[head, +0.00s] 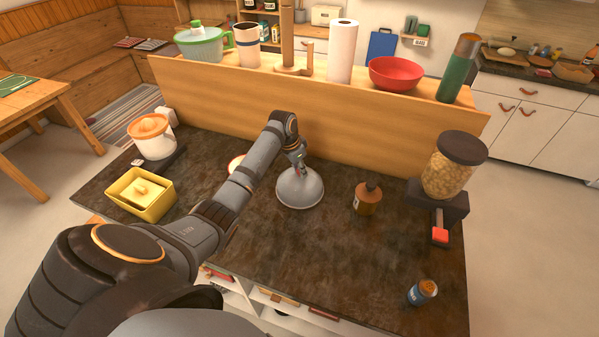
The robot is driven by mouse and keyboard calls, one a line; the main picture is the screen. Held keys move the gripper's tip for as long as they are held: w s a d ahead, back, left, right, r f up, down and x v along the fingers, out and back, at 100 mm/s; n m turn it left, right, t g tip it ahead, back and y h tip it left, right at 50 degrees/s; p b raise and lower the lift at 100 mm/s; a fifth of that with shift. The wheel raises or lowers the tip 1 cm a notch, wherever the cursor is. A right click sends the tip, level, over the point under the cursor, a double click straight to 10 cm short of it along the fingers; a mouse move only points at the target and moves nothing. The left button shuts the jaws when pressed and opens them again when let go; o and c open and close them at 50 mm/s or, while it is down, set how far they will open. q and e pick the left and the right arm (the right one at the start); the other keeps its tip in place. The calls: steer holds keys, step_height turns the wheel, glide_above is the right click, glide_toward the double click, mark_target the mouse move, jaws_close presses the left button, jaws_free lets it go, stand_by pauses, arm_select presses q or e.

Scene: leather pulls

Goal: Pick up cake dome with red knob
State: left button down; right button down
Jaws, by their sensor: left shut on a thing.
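The cake dome (300,190) is a grey, rounded cover near the middle of the dark countertop. My left arm reaches in from the lower left, and its gripper (299,166) points down at the top of the dome. The gripper is shut on the dome's knob, which its fingers mostly hide; a little red shows between them. The dome is upright. I cannot tell whether its rim touches the counter. My right gripper is not in view.
A brown bottle (368,197) stands right of the dome. A red-rimmed dish (236,163) is partly behind my arm. A yellow butter dish (141,195) and a juicer (152,138) are left, a dispenser (453,168) right. A wooden ledge (330,105) runs behind. The front right counter is mostly clear.

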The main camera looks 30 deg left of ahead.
arm_select(q)
steer(key=shift+w+a+r+b, duration=0.1)
steer(key=shift+w+r+b, duration=0.1)
steer(key=shift+r+b, duration=0.45)
steer(key=s+r, duration=0.1)
steer(key=r, duration=0.1)
steer(key=s+r+b, duration=0.1)
steer(key=s+r, duration=0.1)
steer(key=shift+s+r, duration=0.25)
steer(key=s+d+r+b, duration=0.1)
steer(key=s+r+b, duration=0.2)
steer(key=s+r, duration=0.3)
steer(key=shift+s+r, duration=0.25)
steer(key=shift+s, duration=2)
